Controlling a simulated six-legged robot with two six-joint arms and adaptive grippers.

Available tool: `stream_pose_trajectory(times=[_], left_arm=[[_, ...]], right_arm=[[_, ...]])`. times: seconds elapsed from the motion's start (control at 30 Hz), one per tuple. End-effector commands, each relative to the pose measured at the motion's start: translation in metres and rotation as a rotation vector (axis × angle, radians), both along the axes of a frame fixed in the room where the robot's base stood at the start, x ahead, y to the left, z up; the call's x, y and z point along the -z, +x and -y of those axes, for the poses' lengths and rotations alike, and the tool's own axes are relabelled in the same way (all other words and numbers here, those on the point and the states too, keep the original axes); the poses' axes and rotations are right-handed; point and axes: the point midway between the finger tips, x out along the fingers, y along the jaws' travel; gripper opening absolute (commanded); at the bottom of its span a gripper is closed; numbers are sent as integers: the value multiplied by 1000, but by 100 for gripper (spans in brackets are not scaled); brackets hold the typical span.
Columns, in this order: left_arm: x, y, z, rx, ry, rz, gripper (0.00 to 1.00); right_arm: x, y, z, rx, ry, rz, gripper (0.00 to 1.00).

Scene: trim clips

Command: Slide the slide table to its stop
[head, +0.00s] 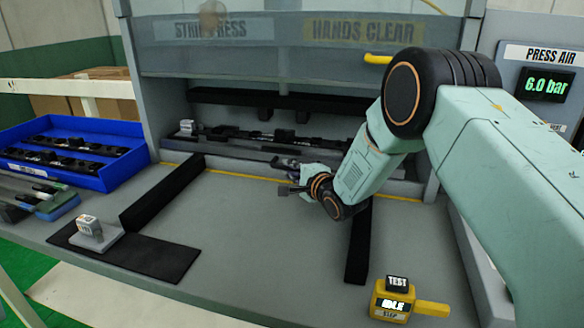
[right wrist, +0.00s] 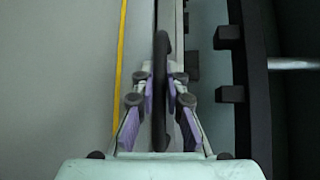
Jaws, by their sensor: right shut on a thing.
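The slide table (head: 232,148) is a grey shelf inside the press opening in the head view, with a long dark trim part (head: 250,134) lying on it. My right gripper (head: 282,164) reaches in from the right to the table's front edge. In the right wrist view, my right gripper (right wrist: 161,82) has its purple-padded fingers shut on a dark bar-shaped handle (right wrist: 161,50) along the slide table's edge (right wrist: 180,30). The arm and gripper hide part of the table's right side in the head view. My left gripper is not in view.
A blue tray (head: 115,176) with dark trim parts stands at left. A grey block (head: 92,236) sits on a black mat (head: 160,255). Two black rails (head: 165,190) flank clear bench space. A yellow test box (head: 392,302) is at the front. The press guard (head: 260,58) hangs above the opening.

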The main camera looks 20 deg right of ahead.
Motion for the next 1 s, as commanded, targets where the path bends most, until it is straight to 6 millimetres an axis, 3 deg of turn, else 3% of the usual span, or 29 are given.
stream_pose_trajectory(times=[0.03, 0.27, 0.3, 0.57, 1.0], left_arm=[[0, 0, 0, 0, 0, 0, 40], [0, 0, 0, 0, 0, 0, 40], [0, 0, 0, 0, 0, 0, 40], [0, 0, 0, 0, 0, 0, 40], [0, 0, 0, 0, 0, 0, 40]], right_arm=[[-8, 4, 2, 5, 2, 16, 0], [-9, 4, 3, 7, 3, 19, 0], [-9, 4, 3, 8, 3, 19, 13], [-6, 4, 3, 6, 3, 13, 35], [-4, -3, 5, 5, 2, 6, 36]])
